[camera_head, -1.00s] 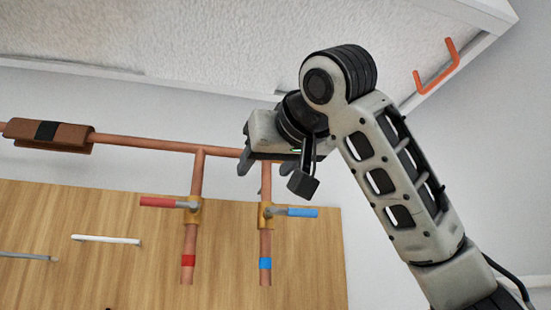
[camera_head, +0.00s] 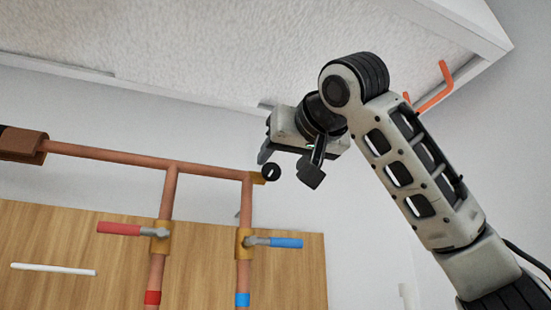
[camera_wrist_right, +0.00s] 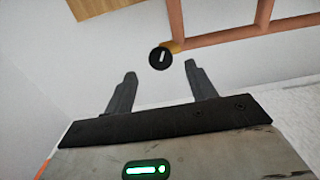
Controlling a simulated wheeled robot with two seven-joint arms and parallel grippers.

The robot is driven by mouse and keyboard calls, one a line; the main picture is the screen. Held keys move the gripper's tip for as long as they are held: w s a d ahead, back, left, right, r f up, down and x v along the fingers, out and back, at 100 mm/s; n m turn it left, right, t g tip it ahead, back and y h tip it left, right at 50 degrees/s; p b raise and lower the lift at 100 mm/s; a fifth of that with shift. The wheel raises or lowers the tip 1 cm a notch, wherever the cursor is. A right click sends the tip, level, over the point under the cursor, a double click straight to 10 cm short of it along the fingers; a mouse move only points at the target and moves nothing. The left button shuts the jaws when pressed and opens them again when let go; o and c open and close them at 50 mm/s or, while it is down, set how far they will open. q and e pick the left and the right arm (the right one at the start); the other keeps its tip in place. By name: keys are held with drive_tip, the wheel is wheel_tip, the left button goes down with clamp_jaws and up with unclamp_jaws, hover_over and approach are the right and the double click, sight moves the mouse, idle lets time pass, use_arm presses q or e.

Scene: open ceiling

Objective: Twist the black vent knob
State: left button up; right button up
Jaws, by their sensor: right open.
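The black vent knob (camera_head: 271,172) is a small round disc with a light slot mark, at the right end of the horizontal copper pipe on a brass fitting (camera_head: 257,178). My right gripper (camera_head: 288,166) is open and empty, just above and right of the knob in the head view. Its two fingers (camera_wrist_right: 160,68) show apart in the wrist view, and neither appears to touch the knob. My left gripper is not in view.
Below the pipe are a red-handled valve (camera_head: 120,229) and a blue-handled valve (camera_head: 285,243) before a wooden panel (camera_head: 200,260). A white bar (camera_head: 52,269) is on the panel. A white textured panel (camera_head: 230,50) hangs above, with an orange hook (camera_head: 437,90).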

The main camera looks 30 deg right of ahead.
sight(272, 172)
drive_tip(key=p+x, duration=0.1)
drive_tip(key=x, duration=0.3)
drive_tip(key=shift+w, duration=0.45)
drive_tip(key=c, duration=1)
drive_tip(key=shift+f, duration=0.1)
